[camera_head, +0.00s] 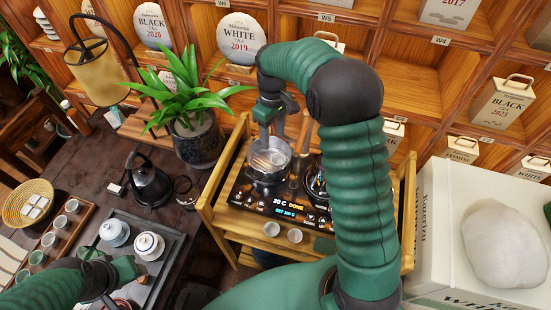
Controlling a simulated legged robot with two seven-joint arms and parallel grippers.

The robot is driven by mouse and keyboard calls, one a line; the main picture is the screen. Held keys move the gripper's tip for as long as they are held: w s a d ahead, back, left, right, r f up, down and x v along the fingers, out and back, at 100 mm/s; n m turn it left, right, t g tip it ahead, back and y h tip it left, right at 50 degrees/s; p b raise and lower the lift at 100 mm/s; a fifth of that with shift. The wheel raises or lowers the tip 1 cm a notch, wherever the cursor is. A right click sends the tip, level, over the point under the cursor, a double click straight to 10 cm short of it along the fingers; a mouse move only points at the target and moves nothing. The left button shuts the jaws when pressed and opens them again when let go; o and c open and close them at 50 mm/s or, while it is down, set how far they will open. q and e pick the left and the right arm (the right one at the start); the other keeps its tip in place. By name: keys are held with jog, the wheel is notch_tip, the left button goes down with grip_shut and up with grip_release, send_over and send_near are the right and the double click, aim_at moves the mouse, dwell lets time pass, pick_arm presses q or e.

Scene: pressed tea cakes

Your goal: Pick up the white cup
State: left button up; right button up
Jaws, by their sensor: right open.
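Two small white cups, a left one (271,229) and a right one (294,235), stand on the front edge of the wooden cart (250,243). Two lidded white vessels, one (114,232) and another (148,245), sit on the dark tray at left. I cannot tell which is the task's cup. My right gripper (268,135) is open above the shiny pot (268,172) on the cooker, behind the two small cups. My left gripper (108,270) is low at left, near the lidded vessels; its jaws are unclear.
The cooker (270,205) has a lit display. A black kettle (150,187) and a potted plant (197,142) stand left of the cart. A row of small cups (60,222) is on a wooden tray. A large white box (430,225) is at right. Shelves with tea packages fill the back.

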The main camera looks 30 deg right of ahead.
jog(key=w+d+n+g, duration=0.1)
jog(key=w+d, duration=0.3)
jog(key=w, duration=0.1)
jog(key=p, duration=0.3)
send_over(278, 163)
jog(key=w, duration=0.1)
jog(key=shift+y, duration=0.3)
notch_tip(278, 163, down, 10)
jog(key=shift+w+f, duration=0.15)
jog(key=shift+f, duration=0.35)
jog(key=f+p, duration=0.1)
jog(key=f, duration=0.1)
jog(key=s+f, duration=0.1)
jog(key=f, duration=0.1)
jog(key=shift+s+d+f+p, duration=0.1)
jog(key=shift+d+f+p, duration=0.1)
jog(key=shift+f+p, duration=0.2)
jog(key=shift+f, duration=0.15)
jog(key=shift+a, duration=0.1)
jog(key=c, duration=0.4)
pick_arm(q)
jog(key=r, duration=0.2)
jog(key=w+r, duration=0.1)
jog(key=r, duration=0.1)
jog(key=shift+w+d+r, duration=0.15)
jog(key=shift+w+r, duration=0.05)
jog(key=shift+r, duration=0.15)
pick_arm(e)
jog(key=c, duration=0.6)
